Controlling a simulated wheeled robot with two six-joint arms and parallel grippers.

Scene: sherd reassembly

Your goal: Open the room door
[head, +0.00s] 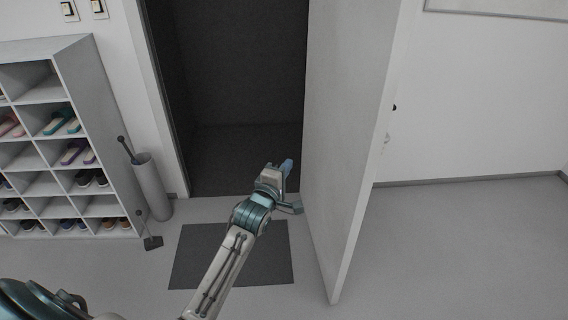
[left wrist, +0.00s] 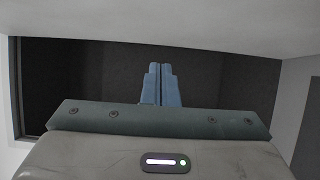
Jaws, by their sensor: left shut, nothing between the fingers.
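The room door (head: 345,130) is a light grey panel standing well open in the head view, with its free edge toward me. A dark doorway (head: 245,90) shows to its left. A small dark handle part (head: 394,107) shows at the door's right side. My left gripper (head: 287,165) is in front of the doorway, close beside the door's left face; whether it touches the door I cannot tell. In the left wrist view its two blue fingers (left wrist: 160,84) are together with nothing between them. My right gripper is not in view.
A shoe rack (head: 88,130) with several shoes stands at the left. A grey cylindrical stand (head: 152,185) is beside it, with a small long-handled tool (head: 150,238) in front. A dark mat (head: 205,255) lies before the doorway. The floor right of the door is clear.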

